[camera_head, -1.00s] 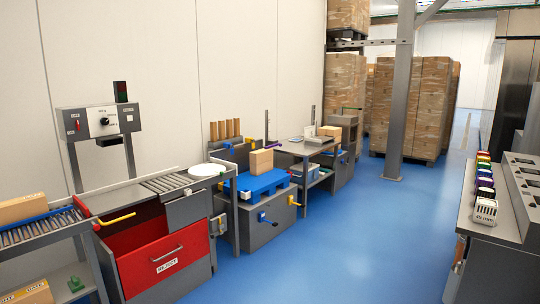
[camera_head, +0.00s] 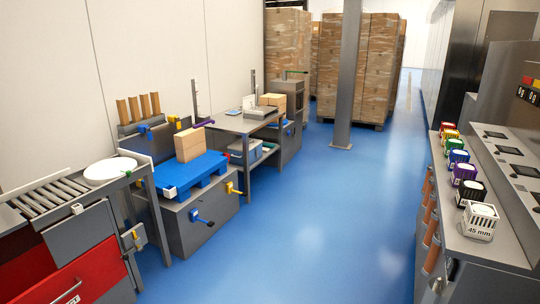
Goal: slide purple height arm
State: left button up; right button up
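A purple arm (camera_head: 204,123) sticks out from an upright grey post (camera_head: 195,101) at the left edge of the grey work table (camera_head: 238,124). It sits low on the post, close to the table top's level. It is small and far off, so its exact shape is hard to tell. Neither of my grippers shows in the head view.
A blue pallet (camera_head: 188,175) bearing a cardboard box (camera_head: 188,144) stands before the table. A red drawer (camera_head: 72,276) is at lower left. A counter (camera_head: 490,239) with several coloured blocks runs along the right. Open blue floor (camera_head: 300,235) lies between, with a grey column (camera_head: 348,80) further back.

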aim_at(204, 119)
jog(key=i, duration=5.15)
